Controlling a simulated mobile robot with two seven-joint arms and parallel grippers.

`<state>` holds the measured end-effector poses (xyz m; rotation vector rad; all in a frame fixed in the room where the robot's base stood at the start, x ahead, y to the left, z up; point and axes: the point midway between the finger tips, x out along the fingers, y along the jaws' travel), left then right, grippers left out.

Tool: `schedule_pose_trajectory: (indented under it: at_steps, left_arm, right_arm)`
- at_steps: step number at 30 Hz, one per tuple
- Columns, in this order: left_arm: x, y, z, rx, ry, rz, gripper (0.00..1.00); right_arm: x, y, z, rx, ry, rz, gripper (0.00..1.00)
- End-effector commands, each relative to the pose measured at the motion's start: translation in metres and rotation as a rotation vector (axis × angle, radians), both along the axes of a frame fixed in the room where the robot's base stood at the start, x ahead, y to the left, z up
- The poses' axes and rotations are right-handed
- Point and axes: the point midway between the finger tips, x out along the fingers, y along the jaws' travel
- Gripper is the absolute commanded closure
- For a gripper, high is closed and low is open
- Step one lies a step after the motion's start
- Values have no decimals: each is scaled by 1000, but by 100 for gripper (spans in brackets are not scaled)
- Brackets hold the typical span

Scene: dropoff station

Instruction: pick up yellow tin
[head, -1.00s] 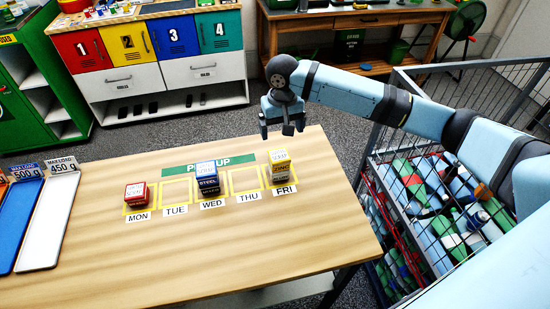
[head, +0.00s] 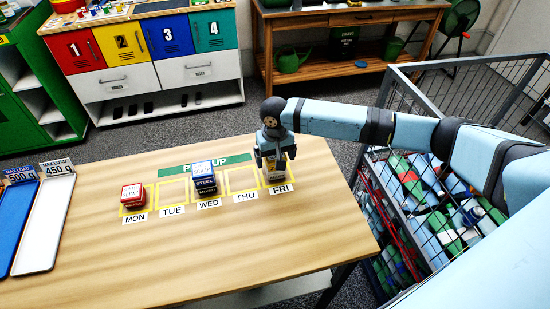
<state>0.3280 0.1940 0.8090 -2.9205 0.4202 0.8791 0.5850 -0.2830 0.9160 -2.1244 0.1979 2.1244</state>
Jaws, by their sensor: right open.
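The yellow tin (head: 275,177) stands upright on the FRI square at the right end of the pick-up row on the wooden table. My right gripper (head: 274,162) is directly over it, pointing down, with its open fingers around the upper part of the tin. The gripper hides most of the tin's top and sides. Whether the fingers touch it I cannot tell. My left gripper is not in view.
A blue tin (head: 204,180) stands on WED and a low red tin (head: 133,197) on MON. TUE and THU are empty. White (head: 46,225) and blue (head: 15,227) trays lie at the table's left. A wire cage (head: 440,215) of bottles stands right of the table.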

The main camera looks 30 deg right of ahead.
Motion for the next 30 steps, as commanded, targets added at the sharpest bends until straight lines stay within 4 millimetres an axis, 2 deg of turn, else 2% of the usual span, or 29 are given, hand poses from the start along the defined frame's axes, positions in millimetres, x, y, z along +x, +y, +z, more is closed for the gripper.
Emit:
schedule_pose_trajectory:
  at_steps: [2, 9, 10, 22, 26, 30]
  left_arm:
    - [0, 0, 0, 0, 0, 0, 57]
    - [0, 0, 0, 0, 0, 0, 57]
    - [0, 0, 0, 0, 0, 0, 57]
    - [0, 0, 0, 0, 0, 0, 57]
    - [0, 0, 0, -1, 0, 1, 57]
    - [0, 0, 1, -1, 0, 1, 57]
  right_arm:
    - [0, 0, 0, 0, 0, 0, 8]
    - [0, 0, 1, 0, 0, 0, 64]
    - [0, 0, 1, 0, 0, 0, 67]
    - [1, 0, 9, 1, -2, 0, 67]
    - [1, 0, 25, 1, -4, 1, 67]
    - [1, 0, 53, 2, -4, 1, 67]
